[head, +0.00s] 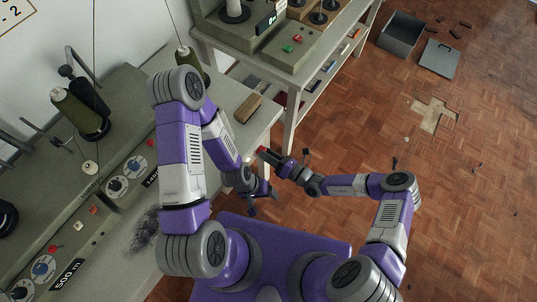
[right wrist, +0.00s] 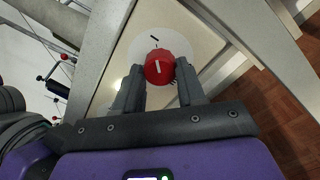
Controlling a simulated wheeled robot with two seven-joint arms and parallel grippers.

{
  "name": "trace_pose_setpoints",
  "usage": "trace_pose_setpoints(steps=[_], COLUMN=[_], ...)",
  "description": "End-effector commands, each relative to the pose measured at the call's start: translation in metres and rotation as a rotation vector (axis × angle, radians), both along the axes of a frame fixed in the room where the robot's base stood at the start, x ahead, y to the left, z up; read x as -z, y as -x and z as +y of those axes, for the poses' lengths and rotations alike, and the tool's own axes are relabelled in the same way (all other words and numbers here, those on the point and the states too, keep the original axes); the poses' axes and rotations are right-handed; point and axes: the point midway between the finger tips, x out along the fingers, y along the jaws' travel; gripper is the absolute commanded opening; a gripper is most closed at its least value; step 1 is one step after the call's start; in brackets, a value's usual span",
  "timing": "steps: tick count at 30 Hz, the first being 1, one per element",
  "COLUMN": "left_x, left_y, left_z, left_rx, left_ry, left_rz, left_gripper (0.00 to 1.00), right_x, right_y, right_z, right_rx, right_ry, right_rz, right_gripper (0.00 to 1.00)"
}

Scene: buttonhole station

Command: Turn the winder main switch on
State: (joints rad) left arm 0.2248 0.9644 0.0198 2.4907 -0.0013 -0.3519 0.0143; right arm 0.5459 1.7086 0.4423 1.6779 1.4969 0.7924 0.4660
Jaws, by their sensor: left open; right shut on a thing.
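The red switch knob (right wrist: 159,67) sits on a white round plate (right wrist: 141,50) on a pale panel in the right wrist view. A white line on the knob points down and slightly right in that view. A short black mark shows on the plate above the knob. My right gripper (right wrist: 161,75) is shut on the knob, one finger on each side. In the head view my right gripper (head: 268,155) reaches left to the small red knob (head: 261,150) by the bench end. My left gripper (head: 264,193) is open and empty, just below it.
A winder (head: 290,45) with a lit display and red and green buttons stands on the white bench (head: 292,128). Another machine with dials (head: 127,175) runs along the left. A grey crate (head: 401,33) and lid (head: 439,58) lie on the floor. The middle floor is largely open.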

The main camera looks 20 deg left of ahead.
Motion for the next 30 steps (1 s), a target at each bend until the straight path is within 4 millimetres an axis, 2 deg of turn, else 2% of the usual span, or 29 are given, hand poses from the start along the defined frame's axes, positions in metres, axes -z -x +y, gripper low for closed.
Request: trace_pose_setpoints(steps=[5,6,10,20,30], left_x=[0.0,0.0,0.0,-0.001,-0.008], left_y=[0.0,0.0,0.0,0.0,0.0], left_z=[0.0,0.0,0.0,0.0,0.0], left_rx=[0.0,0.0,0.0,0.0,0.0], left_ry=[0.0,0.0,0.0,0.0,0.0], left_rz=[0.0,0.0,0.0,0.0,0.0], left_gripper=[0.82,0.82,0.82,0.82,0.82], right_x=[0.0,0.0,0.0,0.0,0.001], right_y=[0.0,0.0,0.0,0.001,0.018], right_z=[0.0,0.0,0.0,-0.004,-0.053], right_rx=[0.001,0.001,0.001,0.001,0.003], right_ry=[0.0,0.0,0.0,0.001,0.001], right_rz=[0.003,0.003,0.002,0.0,0.001], right_gripper=[0.09,0.45,0.65,0.65,0.65])
